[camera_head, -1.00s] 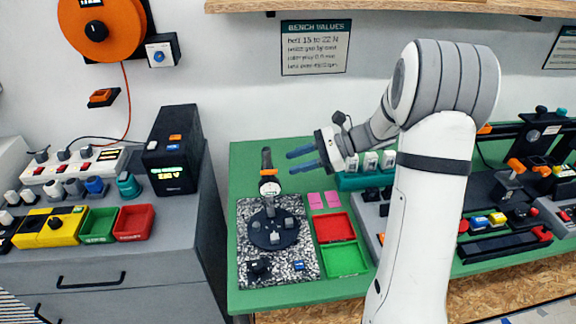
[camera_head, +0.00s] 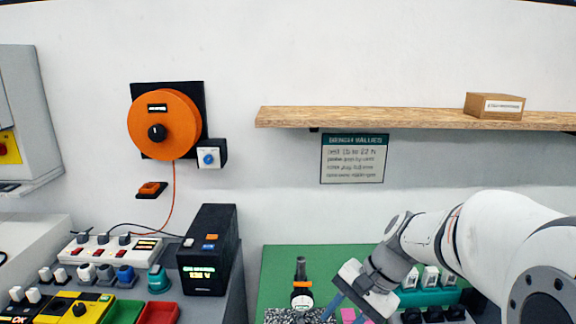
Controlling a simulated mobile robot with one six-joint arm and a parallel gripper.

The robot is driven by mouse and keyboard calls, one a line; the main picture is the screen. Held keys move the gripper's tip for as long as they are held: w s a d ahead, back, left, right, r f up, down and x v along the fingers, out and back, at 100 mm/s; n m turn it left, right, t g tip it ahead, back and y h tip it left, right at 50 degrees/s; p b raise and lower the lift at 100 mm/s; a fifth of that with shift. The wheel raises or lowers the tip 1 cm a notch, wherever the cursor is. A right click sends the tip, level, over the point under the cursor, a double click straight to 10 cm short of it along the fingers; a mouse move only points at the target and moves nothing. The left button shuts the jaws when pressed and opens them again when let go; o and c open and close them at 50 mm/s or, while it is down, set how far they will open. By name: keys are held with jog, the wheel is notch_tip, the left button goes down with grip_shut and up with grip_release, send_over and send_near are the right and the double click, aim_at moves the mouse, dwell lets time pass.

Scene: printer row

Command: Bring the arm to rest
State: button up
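My arm comes in from the lower right of the head view, its white links bent toward the left. My gripper (camera_head: 345,306) is at the bottom edge, over the green bench (camera_head: 283,260). Its blue fingers are partly cut off by the frame's bottom, so their spacing and tips are not clear. An upright dark tool with an orange band (camera_head: 301,285) stands just left of the gripper, apart from it.
A wooden shelf (camera_head: 400,119) with a small cardboard box (camera_head: 494,104) runs along the wall. An orange reel (camera_head: 165,125) hangs at left. A black box with a lit display (camera_head: 208,250) stands on the left bench. Teal-based white parts (camera_head: 430,277) stand behind my arm.

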jog(key=s+d+r+n+t+h, duration=0.1)
jog(key=s+d+n+t+h, duration=0.2)
jog(key=s, duration=0.6)
jog(key=d+n+h, duration=0.2)
jog(key=n+h, duration=0.1)
jog(key=n, duration=0.1)
jog(key=shift+s+r+n+t, duration=0.2)
jog(key=shift+s+n+t, duration=0.05)
jog(key=shift+n+t, duration=0.15)
jog(key=shift+o, duration=0.2)
